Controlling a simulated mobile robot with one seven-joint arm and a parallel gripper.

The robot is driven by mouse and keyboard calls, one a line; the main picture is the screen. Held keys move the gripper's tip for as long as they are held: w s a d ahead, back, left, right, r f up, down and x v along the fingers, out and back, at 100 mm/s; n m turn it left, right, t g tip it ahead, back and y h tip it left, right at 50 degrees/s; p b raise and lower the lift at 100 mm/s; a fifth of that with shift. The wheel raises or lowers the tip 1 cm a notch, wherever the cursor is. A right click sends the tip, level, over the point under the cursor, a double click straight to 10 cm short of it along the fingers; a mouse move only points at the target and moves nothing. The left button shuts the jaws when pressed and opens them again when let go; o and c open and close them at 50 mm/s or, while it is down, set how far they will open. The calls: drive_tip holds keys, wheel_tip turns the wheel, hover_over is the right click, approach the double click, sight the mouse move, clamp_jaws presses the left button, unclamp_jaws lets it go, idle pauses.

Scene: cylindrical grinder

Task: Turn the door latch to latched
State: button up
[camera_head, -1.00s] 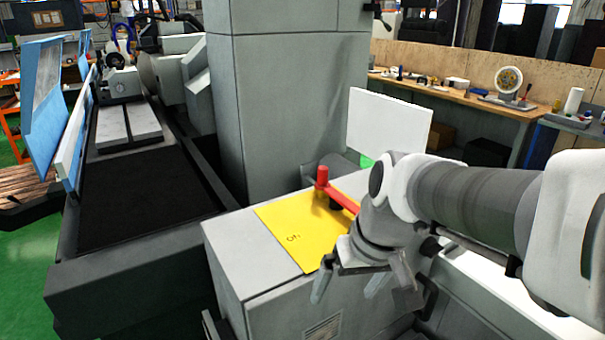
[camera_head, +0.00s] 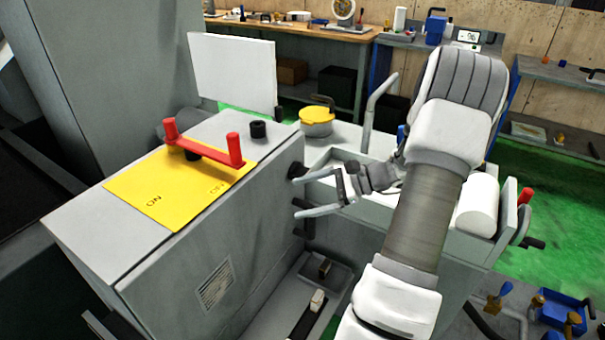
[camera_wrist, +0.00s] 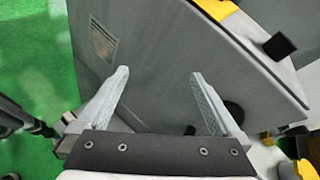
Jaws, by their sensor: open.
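The grey cabinet (camera_head: 232,265) has a door face with a small vent. A round black latch knob (camera_head: 296,170) sits near the upper right of that face, with a dark upright handle (camera_head: 309,218) below it. My gripper (camera_head: 299,196) is open and empty, its fingers pointing at the door face, one near the knob and one near the handle. In the wrist view, my gripper (camera_wrist: 160,74) spans bare grey door. The round black knob (camera_wrist: 235,112) lies just beyond the right finger, partly hidden. Whether the fingers touch the door, and the latch's exact position, I cannot tell.
On the cabinet top are a yellow ON/OFF plate (camera_head: 150,190) with a red lever (camera_head: 208,151) and a black knob (camera_head: 258,129). A yellow-topped round part (camera_head: 317,115) and a bent grey bar (camera_head: 375,110) stand behind my gripper. A tray (camera_head: 325,275) lies below.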

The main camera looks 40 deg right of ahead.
sight(299, 173)
drive_tip(key=s+d+f+m+t+h, duration=0.25)
drive_tip(key=d+m+t, duration=0.2)
drive_tip(key=d, duration=0.35)
drive_tip(key=s+d+f+m+t+h, duration=0.1)
drive_tip(key=s+d+f+m+t, duration=0.15)
drive_tip(key=d+m, duration=0.4)
drive_tip(key=w+a, duration=0.2)
drive_tip(key=w, duration=0.6)
drive_tip(key=w+a+n+b, duration=0.1)
drive_tip(key=w+a, duration=0.2)
drive_tip(key=w, duration=0.5)
drive_tip(key=shift+a+t, duration=0.25)
drive_tip(key=shift+t, duration=0.05)
drive_tip(key=shift+n, duration=0.3)
drive_tip(key=c, duration=1.3)
